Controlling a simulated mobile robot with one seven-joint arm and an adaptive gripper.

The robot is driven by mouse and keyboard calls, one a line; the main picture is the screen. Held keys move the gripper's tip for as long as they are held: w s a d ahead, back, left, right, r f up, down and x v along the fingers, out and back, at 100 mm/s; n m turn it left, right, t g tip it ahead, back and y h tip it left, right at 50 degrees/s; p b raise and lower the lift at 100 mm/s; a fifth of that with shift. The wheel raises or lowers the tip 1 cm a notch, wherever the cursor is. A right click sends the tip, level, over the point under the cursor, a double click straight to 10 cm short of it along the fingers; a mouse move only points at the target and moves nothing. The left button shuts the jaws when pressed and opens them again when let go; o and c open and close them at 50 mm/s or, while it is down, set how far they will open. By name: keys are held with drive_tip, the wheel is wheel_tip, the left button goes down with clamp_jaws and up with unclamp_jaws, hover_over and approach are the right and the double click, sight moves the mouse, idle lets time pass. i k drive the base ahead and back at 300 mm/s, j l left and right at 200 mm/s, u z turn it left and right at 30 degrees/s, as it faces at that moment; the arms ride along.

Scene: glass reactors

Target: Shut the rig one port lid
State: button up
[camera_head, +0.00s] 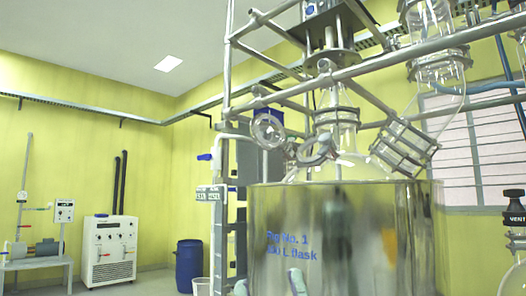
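The rig one vessel (345,240) is a shiny steel pot with blue lettering, "Rig No. 1" and a flask label, in the head view. A clear glass flask (350,168) rises out of its top. A round, clear, rimmed lid (268,131) stands tilted up at the flask's upper left, apart from the port. A grey ring at the port (316,151) sits to its right, on the flask's shoulder. The lid looks open; its hinge is too small to make out.
Metal frame bars (350,72) cross above and behind the flask. A clamped glass joint (404,148) slants at the right. A post with a blue-handled valve (205,157) stands left of the lid. A blue drum (189,265) and white cabinet (110,250) stand farther back left.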

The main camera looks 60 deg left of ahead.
sight(284, 145)
drive_tip(key=j+u, duration=0.65)
drive_tip(key=u, duration=0.2)
drive_tip(key=i+j+u, duration=0.1)
drive_tip(key=j, duration=0.3)
drive_tip(key=i+j+u, duration=0.1)
drive_tip(key=i+j, duration=0.15)
drive_tip(key=i+j+u, duration=0.1)
drive_tip(key=j, duration=0.35)
drive_tip(key=i, duration=0.05)
